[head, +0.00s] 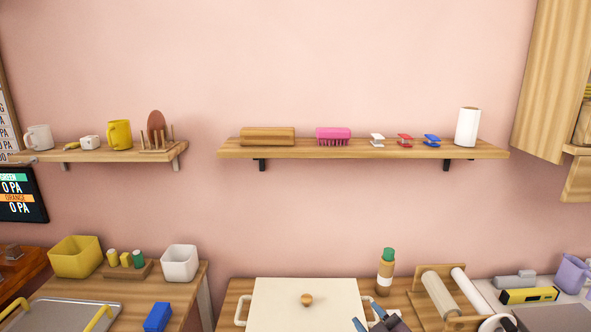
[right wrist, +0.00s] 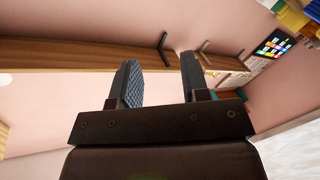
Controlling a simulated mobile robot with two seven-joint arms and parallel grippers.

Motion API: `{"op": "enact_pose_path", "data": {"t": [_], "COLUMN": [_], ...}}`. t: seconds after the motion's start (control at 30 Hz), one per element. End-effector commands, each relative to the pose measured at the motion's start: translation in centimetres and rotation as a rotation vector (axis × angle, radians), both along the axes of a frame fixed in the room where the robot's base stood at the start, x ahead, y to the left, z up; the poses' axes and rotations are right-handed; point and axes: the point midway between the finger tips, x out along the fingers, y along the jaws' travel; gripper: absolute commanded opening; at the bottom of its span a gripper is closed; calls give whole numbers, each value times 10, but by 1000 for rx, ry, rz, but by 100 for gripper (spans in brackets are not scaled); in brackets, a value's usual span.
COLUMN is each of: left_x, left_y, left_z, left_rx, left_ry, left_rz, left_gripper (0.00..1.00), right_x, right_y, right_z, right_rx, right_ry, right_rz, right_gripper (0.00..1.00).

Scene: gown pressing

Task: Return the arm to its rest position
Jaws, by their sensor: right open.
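My right gripper (head: 368,316) shows at the bottom edge of the head view, in front of the right part of a cream board (head: 285,296) with a round wooden knob. Only its blue-grey fingers and a bit of its dark body show there. In the right wrist view the two fingers of the right gripper (right wrist: 160,78) stand apart with nothing between them. Behind them are the underside of a wooden shelf (right wrist: 90,54) and the pink wall. My left gripper is in neither view.
A long shelf (head: 365,150) holds a wooden block, a pink brush, several small items and a white roll. A shorter shelf (head: 100,155) at left carries mugs. A green-capped bottle (head: 385,272) and a rack of rolls (head: 440,294) stand right of the board. The wall between is clear.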

Motion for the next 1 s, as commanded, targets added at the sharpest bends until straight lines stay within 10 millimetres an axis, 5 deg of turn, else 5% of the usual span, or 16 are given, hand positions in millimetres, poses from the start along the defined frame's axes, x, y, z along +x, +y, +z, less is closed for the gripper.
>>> {"op": "enact_pose_path", "data": {"t": [0.5, 0.7, 1.0], "left_x": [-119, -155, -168], "left_y": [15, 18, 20], "left_z": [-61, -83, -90], "left_rx": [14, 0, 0], "left_ry": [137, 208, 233], "left_rz": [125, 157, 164], "left_gripper": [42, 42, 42], "right_x": [-164, -223, -245], "right_y": [-104, -118, -120], "right_z": [-123, -162, -174], "right_rx": [357, 371, 366], "right_ry": [419, 525, 563], "right_rz": [-377, -465, -484], "right_gripper": [42, 42, 42]}}
